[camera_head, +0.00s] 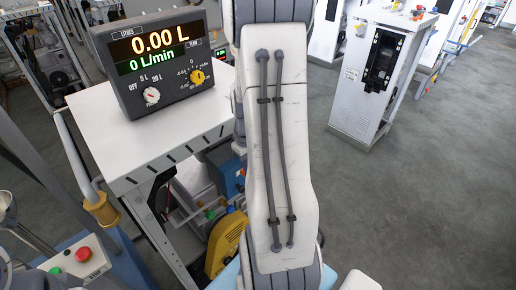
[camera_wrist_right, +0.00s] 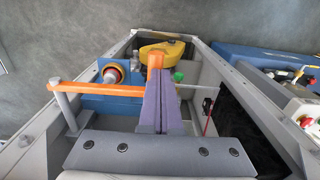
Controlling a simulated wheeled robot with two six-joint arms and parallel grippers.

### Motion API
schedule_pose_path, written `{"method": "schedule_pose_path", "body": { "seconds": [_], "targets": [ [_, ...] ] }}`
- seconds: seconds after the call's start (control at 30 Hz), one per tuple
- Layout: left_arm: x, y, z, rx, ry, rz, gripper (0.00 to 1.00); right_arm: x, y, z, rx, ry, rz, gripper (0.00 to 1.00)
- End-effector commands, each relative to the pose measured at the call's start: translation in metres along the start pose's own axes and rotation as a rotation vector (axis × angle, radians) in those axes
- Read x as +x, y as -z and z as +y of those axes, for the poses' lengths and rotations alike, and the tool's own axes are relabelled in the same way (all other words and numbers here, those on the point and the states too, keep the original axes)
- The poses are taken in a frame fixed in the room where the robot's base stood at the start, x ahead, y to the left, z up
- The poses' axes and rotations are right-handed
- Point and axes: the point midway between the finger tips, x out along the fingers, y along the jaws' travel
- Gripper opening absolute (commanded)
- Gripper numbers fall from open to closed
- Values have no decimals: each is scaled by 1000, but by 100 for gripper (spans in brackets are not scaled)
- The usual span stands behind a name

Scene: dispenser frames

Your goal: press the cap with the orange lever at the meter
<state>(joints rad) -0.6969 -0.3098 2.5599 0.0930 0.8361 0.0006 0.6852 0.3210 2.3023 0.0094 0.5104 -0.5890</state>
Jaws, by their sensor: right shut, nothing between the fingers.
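The meter (camera_head: 155,60) is a dark box on a white cabinet top in the head view, showing 0.00 L and 0 L/min. It has a red-white knob and a yellow knob. In the right wrist view my right gripper (camera_wrist_right: 156,72) is shut and empty, pointing down into an open-topped frame. A long orange bar (camera_wrist_right: 95,90), seemingly the lever, runs from a grey post on the left to behind or against the fingers; contact is unclear. An orange piece shows at the fingertips. I cannot make out the cap clearly. My left gripper is not in view.
A white cabinet top (camera_head: 100,140) bears the meter. A yellow part (camera_wrist_right: 172,50), a blue block (camera_wrist_right: 95,77) and a round white-and-orange part (camera_wrist_right: 112,74) lie inside the frame. A console with a red button (camera_head: 82,254) stands at lower left. Floor is open at right.

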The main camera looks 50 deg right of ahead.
Motion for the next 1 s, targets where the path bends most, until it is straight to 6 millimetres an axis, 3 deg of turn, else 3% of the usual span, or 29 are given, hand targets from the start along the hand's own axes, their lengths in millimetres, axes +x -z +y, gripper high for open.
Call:
{"method": "schedule_pose_path", "body": {
  "seconds": [0.27, 0.47, 0.7, 0.77, 1.0],
  "targets": [
    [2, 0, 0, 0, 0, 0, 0, 8, -6, -5, -1, 14, -20, 0],
    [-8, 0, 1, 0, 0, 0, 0, -3, -5, -7, -4, 13, -19, 0],
    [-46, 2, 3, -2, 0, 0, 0, -46, -1, -15, -8, 4, -6, 0],
    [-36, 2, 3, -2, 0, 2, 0, -52, 1, -17, -9, -1, 3, 0],
    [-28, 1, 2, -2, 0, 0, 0, -105, 2, -28, -9, -3, 6, 0]
  ]
}}
